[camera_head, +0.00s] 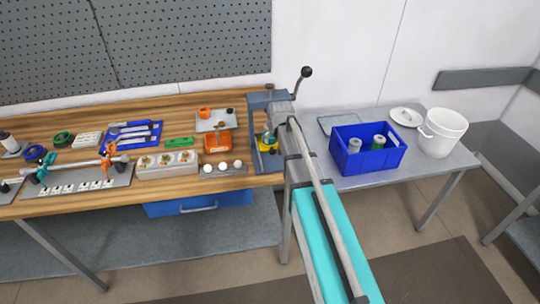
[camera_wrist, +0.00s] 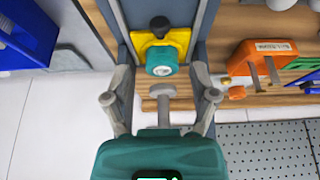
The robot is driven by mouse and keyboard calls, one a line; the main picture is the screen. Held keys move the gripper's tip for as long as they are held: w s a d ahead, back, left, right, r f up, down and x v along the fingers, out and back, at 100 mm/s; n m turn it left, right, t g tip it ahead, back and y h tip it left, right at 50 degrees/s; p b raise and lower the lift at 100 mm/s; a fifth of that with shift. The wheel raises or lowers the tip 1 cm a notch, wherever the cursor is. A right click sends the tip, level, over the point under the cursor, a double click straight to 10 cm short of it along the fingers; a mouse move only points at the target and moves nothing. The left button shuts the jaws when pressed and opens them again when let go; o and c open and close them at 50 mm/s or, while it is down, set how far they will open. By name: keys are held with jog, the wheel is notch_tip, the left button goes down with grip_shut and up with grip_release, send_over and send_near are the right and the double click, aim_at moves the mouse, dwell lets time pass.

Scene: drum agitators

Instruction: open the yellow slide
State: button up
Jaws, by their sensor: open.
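The yellow slide (camera_wrist: 178,42) is a yellow block with a black knob (camera_wrist: 159,25) and a teal round piece (camera_wrist: 162,61) on it. It sits between the uprights of a blue-grey frame in the wrist view. In the head view a little of the yellow slide (camera_head: 266,140) shows inside the frame (camera_head: 254,135) at the bench's right end. My gripper (camera_wrist: 161,86) is open. Its fingers are apart, one on each side, just short of the slide, and nothing is clearly held. A grey T-shaped part (camera_wrist: 161,91) shows between the fingers. The gripper is not clearly visible in the head view.
A lever with a black ball (camera_head: 306,72) stands above the frame. An orange bin (camera_wrist: 263,62) lies right of it in the wrist view. Blocks, tools and trays crowd the wooden bench (camera_head: 240,95). A blue crate (camera_head: 368,160) and white bucket (camera_head: 442,132) stand on the grey table.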

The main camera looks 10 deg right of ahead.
aim_at(273, 151)
jog(key=shift+b+x, duration=4.45)
jog(key=shift+x, duration=0.7)
grip_shut()
